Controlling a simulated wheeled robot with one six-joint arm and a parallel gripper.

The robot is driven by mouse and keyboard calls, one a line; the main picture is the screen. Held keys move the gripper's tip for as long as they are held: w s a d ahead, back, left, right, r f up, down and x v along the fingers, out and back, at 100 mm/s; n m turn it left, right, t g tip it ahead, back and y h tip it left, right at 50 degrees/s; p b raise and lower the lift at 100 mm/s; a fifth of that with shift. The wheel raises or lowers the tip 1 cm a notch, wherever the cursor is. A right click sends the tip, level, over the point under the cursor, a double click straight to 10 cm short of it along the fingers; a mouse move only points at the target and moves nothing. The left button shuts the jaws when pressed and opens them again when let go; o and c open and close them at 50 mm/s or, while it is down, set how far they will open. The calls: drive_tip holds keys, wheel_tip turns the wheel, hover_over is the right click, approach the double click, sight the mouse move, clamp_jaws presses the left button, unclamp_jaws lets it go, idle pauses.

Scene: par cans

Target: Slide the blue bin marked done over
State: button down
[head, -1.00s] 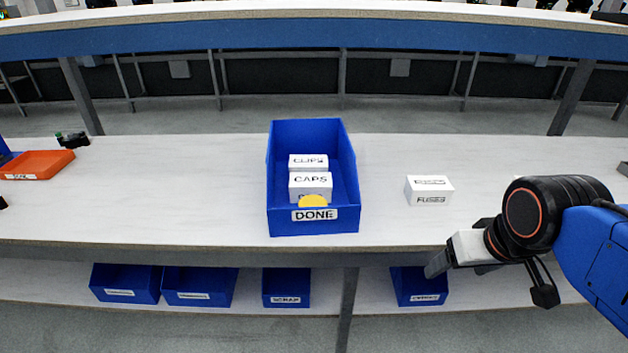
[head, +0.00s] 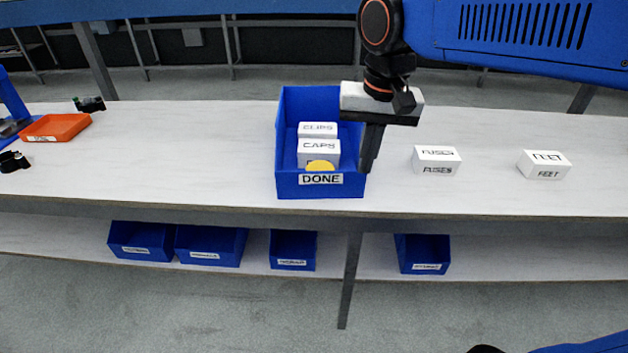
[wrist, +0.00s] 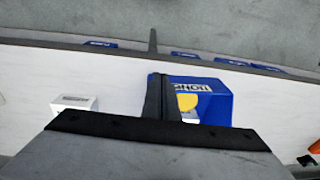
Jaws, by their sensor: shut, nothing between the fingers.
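The blue bin marked DONE (head: 290,187) stands upright on the white bench. It holds a white CLIPS box (head: 318,129), a white CAPS box (head: 318,148) and a round yellow thing (head: 320,166). My gripper (head: 367,168) is shut and empty, pointing down at the right side of the bin. I cannot tell whether its fingers touch the bin wall. In the wrist view the shut fingers (wrist: 162,98) stand right beside the bin (wrist: 216,103), whose label shows upside down.
To the right on the bench stand a white FUSES box (head: 436,160) and a white FEET box (head: 544,165). An orange tray (head: 56,127) lies far left, near small black things. Several blue bins sit on the lower shelf.

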sight(316, 142)
drive_tip(key=a+r+g, duration=0.1)
drive_tip(key=a, duration=0.9)
drive_tip(key=shift+h, duration=0.3)
drive_tip(key=w+f, duration=0.1)
drive_tip(key=f, duration=0.2)
drive_tip(key=w+f, duration=0.1)
drive_tip(key=f, duration=0.2)
drive_tip(key=w+f, duration=0.1)
drive_tip(key=f, duration=0.2)
drive_tip(key=shift+a+f, duration=0.4)
drive_tip(key=shift+w, duration=0.6)
drive_tip(key=w, duration=1.2)
drive_tip(key=w+d, duration=0.1)
drive_tip(key=w, duration=0.5)
drive_tip(key=shift+w, duration=0.1)
